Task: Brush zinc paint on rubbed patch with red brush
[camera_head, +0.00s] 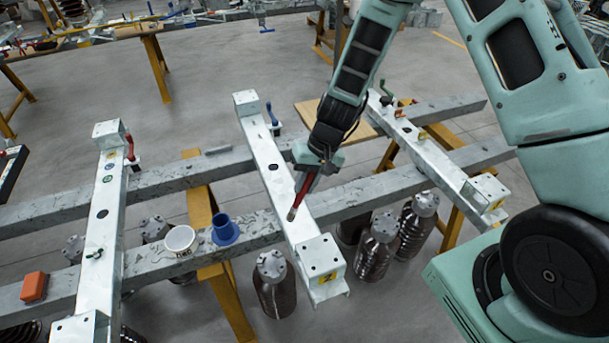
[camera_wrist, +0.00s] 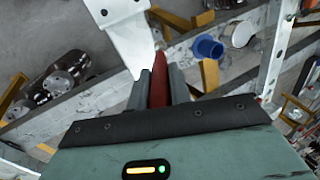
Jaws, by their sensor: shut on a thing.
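My gripper (camera_head: 309,172) is shut on the red brush (camera_head: 301,192) above the middle white-grey steel beam (camera_head: 267,158). The brush slants down, with its pale tip near the beam's left side. I cannot tell whether the tip touches the metal. A white pot (camera_head: 180,241) with dark lettering stands on the front rail. I cannot make out a rubbed patch.
A blue cup (camera_head: 225,230) stands right of the pot. An orange block (camera_head: 34,286) sits on the rail at far left. A blue-handled clamp (camera_head: 272,115) stands by the middle beam's far end. Dark ribbed insulators (camera_head: 274,288) stand below. A right beam (camera_head: 425,150) runs parallel.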

